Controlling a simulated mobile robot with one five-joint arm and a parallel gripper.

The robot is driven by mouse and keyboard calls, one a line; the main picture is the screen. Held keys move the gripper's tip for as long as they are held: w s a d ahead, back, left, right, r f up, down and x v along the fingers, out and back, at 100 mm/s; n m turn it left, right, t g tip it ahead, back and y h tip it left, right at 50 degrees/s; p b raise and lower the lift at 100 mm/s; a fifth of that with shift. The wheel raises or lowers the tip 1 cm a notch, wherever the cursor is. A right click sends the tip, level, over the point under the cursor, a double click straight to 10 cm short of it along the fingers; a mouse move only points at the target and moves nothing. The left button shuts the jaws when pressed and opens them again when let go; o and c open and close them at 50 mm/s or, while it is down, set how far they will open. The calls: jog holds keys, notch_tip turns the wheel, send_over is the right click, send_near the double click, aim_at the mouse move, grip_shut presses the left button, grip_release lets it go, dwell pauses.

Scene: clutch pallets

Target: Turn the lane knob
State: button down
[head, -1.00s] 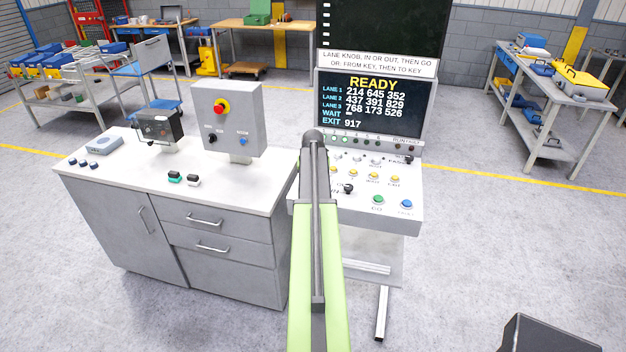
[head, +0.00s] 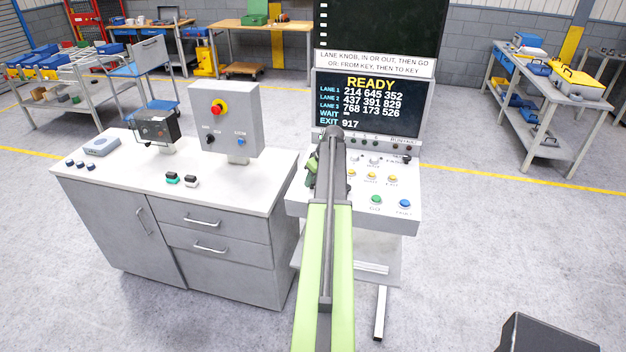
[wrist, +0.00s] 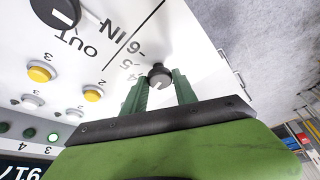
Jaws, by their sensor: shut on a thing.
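The dark lane knob (wrist: 158,72) sits on the white sloped panel in the wrist view, with numbers such as 5 and 6 beside it. My gripper (wrist: 159,78) has its two green fingers shut on it, one on each side. A small pale mark shows on the knob; its exact setting is hard to read. A larger black knob (wrist: 56,9) marked IN and OUT stands at the upper left. In the head view my green gripper (head: 311,172) shows partly at the console's left side, and my arm hides the lane knob. The screen (head: 368,103) reads READY.
The panel holds a green GO button (head: 376,200), a blue button (head: 405,203) and several yellow buttons (head: 371,176). A grey bench (head: 113,235) with a switch box (head: 226,118) stands close on the left.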

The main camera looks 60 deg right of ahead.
jog(key=shift+n, duration=0.4)
jog(key=c, duration=1)
grip_release()
jog(key=p+v, duration=1.6)
jog(key=v, duration=0.1)
jog(key=shift+s+d+r, duration=0.15)
jog(key=shift+d, duration=0.05)
